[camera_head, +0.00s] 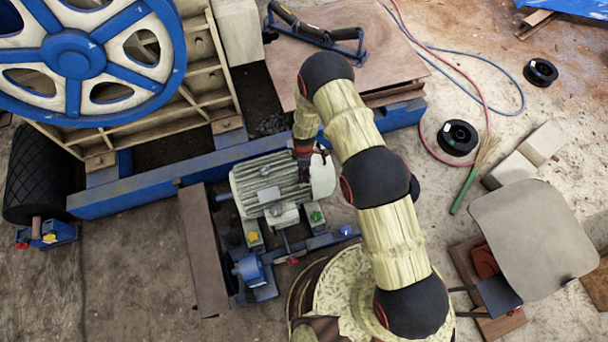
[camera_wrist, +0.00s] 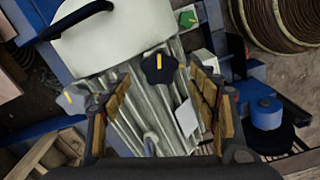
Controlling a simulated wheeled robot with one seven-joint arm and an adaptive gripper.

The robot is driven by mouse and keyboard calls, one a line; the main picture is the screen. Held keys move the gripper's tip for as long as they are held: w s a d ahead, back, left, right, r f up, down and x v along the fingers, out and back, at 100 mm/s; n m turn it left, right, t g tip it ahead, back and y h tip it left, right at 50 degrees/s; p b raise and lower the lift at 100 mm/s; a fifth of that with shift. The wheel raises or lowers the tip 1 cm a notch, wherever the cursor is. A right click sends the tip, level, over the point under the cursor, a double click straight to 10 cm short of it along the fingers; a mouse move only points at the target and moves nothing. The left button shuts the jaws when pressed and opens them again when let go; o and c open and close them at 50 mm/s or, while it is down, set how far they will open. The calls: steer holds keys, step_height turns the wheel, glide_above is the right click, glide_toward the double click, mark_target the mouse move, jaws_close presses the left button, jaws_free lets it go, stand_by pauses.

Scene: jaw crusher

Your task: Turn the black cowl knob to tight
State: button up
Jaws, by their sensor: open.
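The black cowl knob (camera_wrist: 158,67), a lobed knob with a yellow pointer mark, shows in the wrist view beside the white end cowl (camera_wrist: 108,38) of the ribbed motor (camera_wrist: 150,110). My gripper (camera_wrist: 160,90) is open, its tan-padded fingers spread left and right. The knob shows between and beyond the fingertips, and neither finger appears to touch it. In the head view my gripper (camera_head: 304,160) points down over the cowl end of the pale motor (camera_head: 262,190). I cannot make out the black knob there; my gripper and wrist cover that area.
A green knob (camera_head: 315,216), a yellow knob (camera_head: 252,237) and a blue knob (camera_head: 345,231) sit near the motor. A grey knob (camera_wrist: 72,98) shows left in the wrist view. A blue beam (camera_head: 150,190) and large flywheel (camera_head: 75,52) stand behind and left.

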steer(key=shift+f+b, duration=0.4)
steer(key=shift+f, duration=1.8)
steer(key=c, duration=1.1)
steer(key=shift+c, duration=0.3)
